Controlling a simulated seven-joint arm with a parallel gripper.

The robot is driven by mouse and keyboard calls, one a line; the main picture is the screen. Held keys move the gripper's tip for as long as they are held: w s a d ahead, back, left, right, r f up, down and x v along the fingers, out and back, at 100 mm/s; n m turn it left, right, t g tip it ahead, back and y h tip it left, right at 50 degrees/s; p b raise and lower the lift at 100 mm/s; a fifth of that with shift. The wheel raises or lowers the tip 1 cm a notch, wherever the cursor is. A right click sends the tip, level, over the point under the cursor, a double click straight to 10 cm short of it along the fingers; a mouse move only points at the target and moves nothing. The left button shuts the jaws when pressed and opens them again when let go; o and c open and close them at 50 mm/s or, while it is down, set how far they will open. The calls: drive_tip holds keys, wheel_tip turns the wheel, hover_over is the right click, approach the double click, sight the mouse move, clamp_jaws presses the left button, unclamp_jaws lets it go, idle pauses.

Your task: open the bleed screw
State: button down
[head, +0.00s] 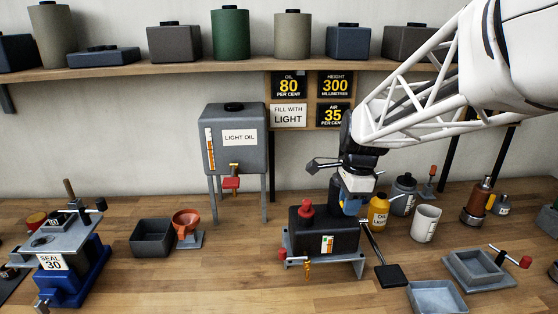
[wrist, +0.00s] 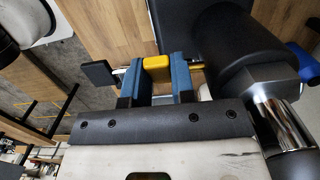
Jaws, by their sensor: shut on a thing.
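The black pump unit (head: 323,238) stands on a grey base on the bench, with a red cap on top and a small brass tap at its front. My gripper (head: 350,207) is down at its right end. In the wrist view, the blue fingers (wrist: 157,78) are shut on a yellow block (wrist: 157,66), which appears to be the bleed screw's head. A brass-coloured shaft shows to its right, towards a large black cylindrical body (wrist: 232,85). In the head view the yellow head is hidden by my gripper, so its turn cannot be told.
A lever with a flat black pad (head: 391,276) lies close right of the pump. A yellow oil bottle (head: 378,211) and a pale cup (head: 426,224) stand behind right. Grey trays (head: 436,299) lie front right. The bench is clear front left of the pump.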

drive_tip(key=shift+h, duration=0.5)
drive_tip(key=c, duration=1)
unclamp_jaws()
drive_tip(key=shift+o, duration=0.2)
drive_tip(key=shift+r, duration=0.1)
drive_tip(key=shift+r, duration=3.8)
drive_tip(key=shift+s, duration=0.1)
